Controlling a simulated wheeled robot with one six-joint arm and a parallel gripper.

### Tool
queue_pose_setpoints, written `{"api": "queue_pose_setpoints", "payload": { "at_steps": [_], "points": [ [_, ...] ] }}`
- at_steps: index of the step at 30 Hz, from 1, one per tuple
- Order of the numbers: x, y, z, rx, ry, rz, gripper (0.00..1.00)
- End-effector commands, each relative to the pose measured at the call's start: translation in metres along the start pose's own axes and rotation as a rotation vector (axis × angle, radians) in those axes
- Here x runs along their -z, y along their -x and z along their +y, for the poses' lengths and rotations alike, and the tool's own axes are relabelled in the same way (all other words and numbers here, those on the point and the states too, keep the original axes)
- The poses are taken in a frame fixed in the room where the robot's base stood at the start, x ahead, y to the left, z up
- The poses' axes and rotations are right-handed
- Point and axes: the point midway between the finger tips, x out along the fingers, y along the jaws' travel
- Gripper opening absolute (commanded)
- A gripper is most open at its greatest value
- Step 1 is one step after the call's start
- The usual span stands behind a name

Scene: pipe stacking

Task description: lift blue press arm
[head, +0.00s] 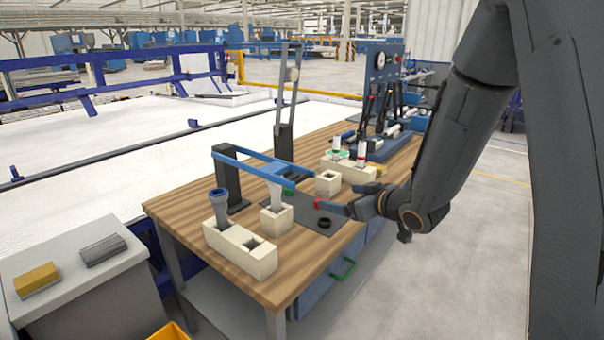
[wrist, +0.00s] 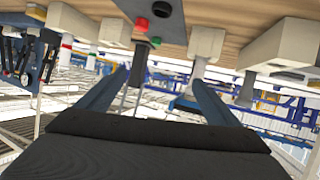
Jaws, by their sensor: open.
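The blue press arm (head: 262,166) runs from a dark post (head: 228,180) to the right, roughly level, above a white pipe piece (head: 275,195) standing in a cream block (head: 276,220). My gripper (head: 342,200) is open and empty to the right of the press arm's free end, apart from it, with its fingers pointing left. In the wrist view my two open fingers (wrist: 157,88) frame the white pipe piece (wrist: 198,68), which appears upside down. A small blue part shows between the fingers near the right one; I cannot tell for sure that it is the press arm.
A long cream block (head: 240,248) with a blue-grey pipe piece (head: 219,205) stands at the front left. A second tall post (head: 285,130) stands behind. A gauge panel (head: 382,65) stands at the table's far end.

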Motion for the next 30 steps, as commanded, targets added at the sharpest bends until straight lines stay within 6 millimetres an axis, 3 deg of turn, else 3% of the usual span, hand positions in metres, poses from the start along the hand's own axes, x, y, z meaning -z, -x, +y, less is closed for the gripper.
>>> {"api": "queue_pose_setpoints", "payload": {
  "at_steps": [6,14,30],
  "points": [
    [0.038,-0.001,-0.037,0.226,-0.002,0.272,0.86],
    [0.055,0.005,-0.055,0.33,-0.018,0.386,0.86],
    [0.08,-0.055,-0.077,0.33,-0.017,0.386,0.86]
  ]
}}
